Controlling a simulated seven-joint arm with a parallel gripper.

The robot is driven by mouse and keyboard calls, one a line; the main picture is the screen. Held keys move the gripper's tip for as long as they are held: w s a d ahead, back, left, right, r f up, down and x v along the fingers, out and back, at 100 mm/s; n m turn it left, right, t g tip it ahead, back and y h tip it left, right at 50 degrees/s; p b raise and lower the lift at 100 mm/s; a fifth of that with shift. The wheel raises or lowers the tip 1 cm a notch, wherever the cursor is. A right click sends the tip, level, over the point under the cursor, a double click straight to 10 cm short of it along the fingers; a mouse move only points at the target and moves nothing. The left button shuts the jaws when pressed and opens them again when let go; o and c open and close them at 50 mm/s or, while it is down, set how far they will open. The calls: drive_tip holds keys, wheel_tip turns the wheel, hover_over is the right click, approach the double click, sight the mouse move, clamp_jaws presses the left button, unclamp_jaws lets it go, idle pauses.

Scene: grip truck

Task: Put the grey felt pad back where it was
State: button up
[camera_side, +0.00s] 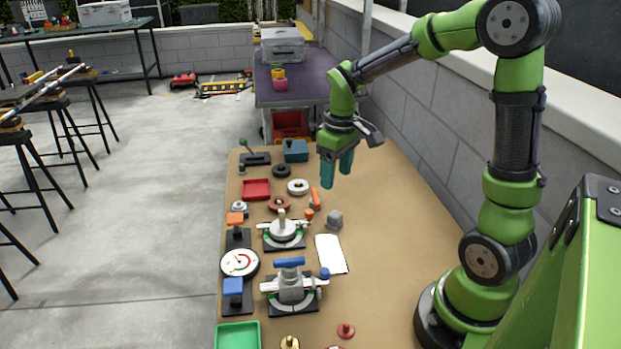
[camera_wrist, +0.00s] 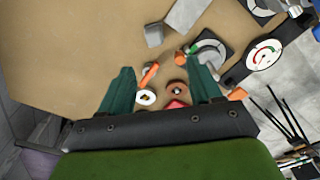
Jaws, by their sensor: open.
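A small grey piece (camera_side: 335,219) lies on the brown table, right of the round dial fixture, and may be the grey felt pad. In the wrist view it seems to be the grey block-like shape (camera_wrist: 154,35) above the fingertips. I cannot tell its material. My gripper (camera_side: 336,174) is open and empty, held above the table behind the grey piece, with teal fingers pointing down. Its fingers also show in the wrist view (camera_wrist: 161,72), apart, with nothing between the tips. Nothing is seen touching the grey piece.
A white sheet (camera_side: 330,254) lies in front of the grey piece. Clamp-like fixtures (camera_side: 290,285), a gauge (camera_side: 240,262), a red tray (camera_side: 256,189), a white ring (camera_side: 298,186) and a green tray (camera_side: 238,336) crowd the left. The table's right side is clear up to the wall.

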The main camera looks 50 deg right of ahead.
drive_tip(key=s+a+r+m+t+y, duration=0.2)
drive_tip(key=s+a+r+t, duration=0.4)
drive_tip(key=s+a+r, duration=0.4)
drive_tip(key=a+m, duration=0.1)
drive_tip(key=a, duration=0.1)
drive_tip(key=shift+s+a+m+t, duration=0.3)
drive_tip(key=shift+a, duration=0.05)
idle(0.6)
